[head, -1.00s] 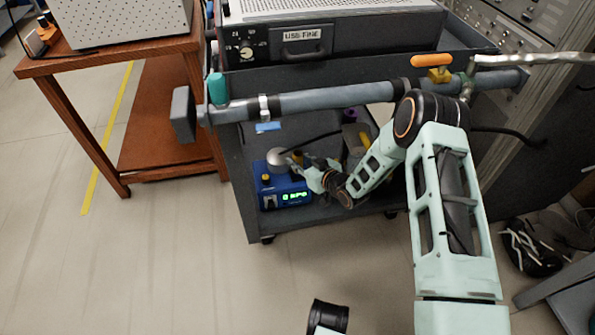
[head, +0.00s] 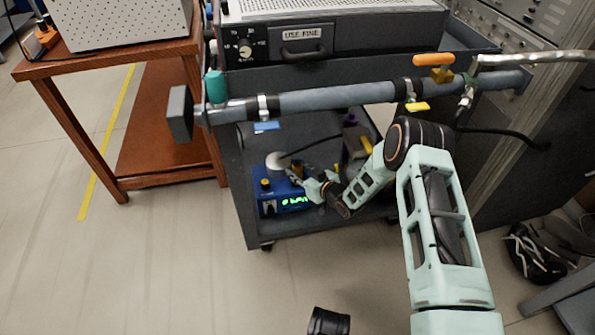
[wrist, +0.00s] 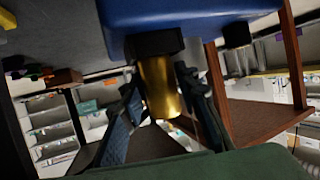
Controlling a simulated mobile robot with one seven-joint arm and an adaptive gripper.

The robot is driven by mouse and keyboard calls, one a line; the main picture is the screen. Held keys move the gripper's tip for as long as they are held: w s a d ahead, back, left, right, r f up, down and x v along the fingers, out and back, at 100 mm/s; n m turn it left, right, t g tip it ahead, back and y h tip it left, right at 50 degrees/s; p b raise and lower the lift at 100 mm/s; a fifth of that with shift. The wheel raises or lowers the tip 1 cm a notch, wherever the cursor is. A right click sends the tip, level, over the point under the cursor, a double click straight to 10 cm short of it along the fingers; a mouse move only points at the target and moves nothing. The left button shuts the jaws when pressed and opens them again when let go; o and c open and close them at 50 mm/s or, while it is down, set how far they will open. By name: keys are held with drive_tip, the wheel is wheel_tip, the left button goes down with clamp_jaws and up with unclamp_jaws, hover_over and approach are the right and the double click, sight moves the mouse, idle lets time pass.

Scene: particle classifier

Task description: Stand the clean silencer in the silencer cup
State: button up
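The silencer is a brass-coloured cylinder (wrist: 163,88) between the fingers of my gripper (wrist: 157,90) in the wrist view, which appears upside down. The fingers lie close along both sides of it. The cylinder's far end meets a dark cup-like block (wrist: 154,42) on the blue device (wrist: 180,12); whether it is fully seated is hidden. In the head view the blue device (head: 290,203) sits on the cart's lower shelf, and my gripper (head: 303,179) is at its back right, with a small yellow spot of the silencer (head: 297,172) at the fingertips.
A pale dome (head: 277,161) and a yellow-topped post (head: 265,184) stand close by on the device. A cart bar (head: 340,98) crosses above the lower shelf. A wooden table (head: 110,60) stands at the left.

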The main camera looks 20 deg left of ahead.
drive_tip(key=shift+o, duration=1)
drive_tip(key=shift+r, duration=0.15)
drive_tip(key=p+v, duration=0.4)
drive_tip(key=v, duration=0.8)
drive_tip(key=shift+s, duration=0.1)
